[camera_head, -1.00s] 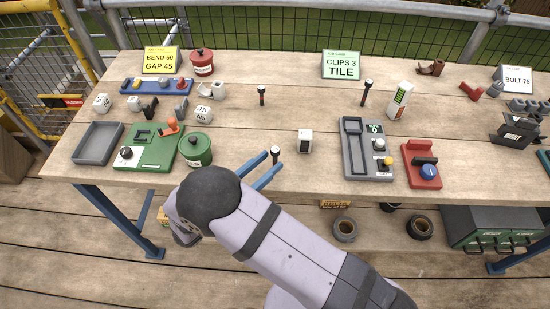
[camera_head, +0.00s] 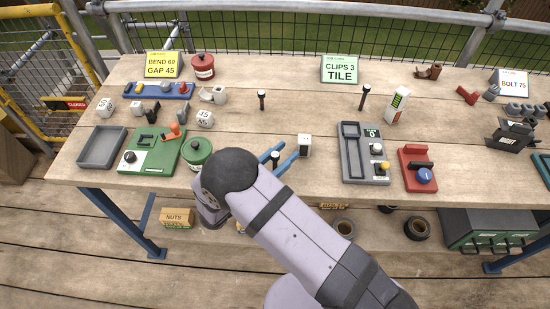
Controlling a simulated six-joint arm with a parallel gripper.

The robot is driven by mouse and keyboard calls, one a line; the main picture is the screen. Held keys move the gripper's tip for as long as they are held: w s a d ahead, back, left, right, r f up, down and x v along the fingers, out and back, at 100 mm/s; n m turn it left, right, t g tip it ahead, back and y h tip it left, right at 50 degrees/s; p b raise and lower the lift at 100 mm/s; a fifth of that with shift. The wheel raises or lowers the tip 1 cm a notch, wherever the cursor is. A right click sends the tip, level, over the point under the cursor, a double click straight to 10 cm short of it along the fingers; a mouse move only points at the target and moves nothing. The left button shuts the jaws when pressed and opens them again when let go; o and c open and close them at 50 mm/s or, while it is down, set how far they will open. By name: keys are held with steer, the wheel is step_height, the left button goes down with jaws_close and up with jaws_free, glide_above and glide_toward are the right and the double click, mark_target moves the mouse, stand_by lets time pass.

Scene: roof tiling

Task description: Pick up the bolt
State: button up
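No contact can be made out. My arm hides the bench edge below the fingers.
A grey panel (camera_head: 352,160) and a red switch base (camera_head: 416,180) lie farther right. A green pot (camera_head: 196,153) and green board (camera_head: 152,152) are left. Bare planks lie behind the front bolt.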

steer(key=shift+w+d, duration=0.2)
jaws_close()
steer(key=shift+r, duration=0.1)
step_height(320, 180, up, 10)
steer(key=b, duration=0.1)
stand_by(0.8)
